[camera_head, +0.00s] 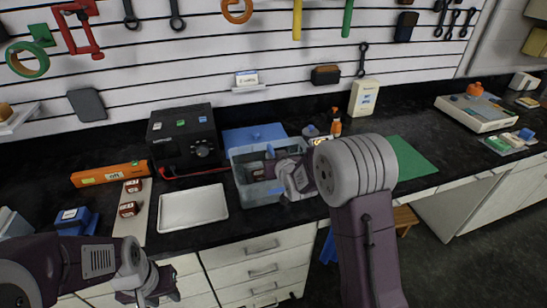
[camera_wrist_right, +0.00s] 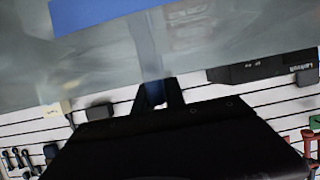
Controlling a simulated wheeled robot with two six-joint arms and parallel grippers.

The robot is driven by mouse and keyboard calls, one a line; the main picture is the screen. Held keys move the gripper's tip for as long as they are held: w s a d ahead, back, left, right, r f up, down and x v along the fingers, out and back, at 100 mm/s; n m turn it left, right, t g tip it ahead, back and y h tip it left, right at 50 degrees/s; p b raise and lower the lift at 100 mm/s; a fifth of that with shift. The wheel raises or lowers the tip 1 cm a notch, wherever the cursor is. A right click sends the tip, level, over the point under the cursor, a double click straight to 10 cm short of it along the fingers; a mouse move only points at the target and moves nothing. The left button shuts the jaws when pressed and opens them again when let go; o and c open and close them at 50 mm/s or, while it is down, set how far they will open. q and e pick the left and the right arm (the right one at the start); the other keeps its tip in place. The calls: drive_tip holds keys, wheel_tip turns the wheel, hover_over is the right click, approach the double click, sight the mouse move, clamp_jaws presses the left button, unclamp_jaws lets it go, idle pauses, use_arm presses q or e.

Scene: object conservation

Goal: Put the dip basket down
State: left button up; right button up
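My right gripper (camera_head: 273,168) is over the clear grey bin (camera_head: 243,188), with my right arm hiding part of the bin. In the right wrist view its fingers (camera_wrist_right: 157,92) close on a narrow bluish strip (camera_wrist_right: 150,50), which looks like the handle of the dip basket. In the head view a small blue piece (camera_head: 270,151) shows at the gripper. The basket's body is mostly hidden, so I cannot tell whether it touches the bin floor. My left gripper (camera_head: 150,296) is low at the front left, away from the bin, and its fingers are unclear.
An empty white tray (camera_head: 193,207) lies left of the bin. Two small dark red items lie on a beige strip (camera_head: 130,222). A green mat (camera_head: 410,160) lies right, behind my arm.

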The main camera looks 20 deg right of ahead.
drive_tip(key=o, duration=0.4)
drive_tip(key=shift+c, duration=0.2)
drive_tip(key=shift+r, duration=0.2)
drive_tip(key=v, duration=1.2)
drive_tip(key=s+f+g, duration=0.6)
drive_tip(key=s+f, duration=0.1)
drive_tip(key=s, duration=0.3)
drive_tip(key=s+f+g, duration=0.6)
drive_tip(key=s+f, duration=0.1)
drive_tip(key=s, duration=0.4)
drive_tip(key=shift+s+f+m, duration=0.2)
drive_tip(key=shift+f+m, duration=0.1)
drive_tip(key=shift+f, duration=0.05)
wheel_tip(320, 180, up, 3)
drive_tip(key=p, duration=0.2)
drive_tip(key=shift+f+p, duration=0.2)
drive_tip(key=shift+p, duration=0.15)
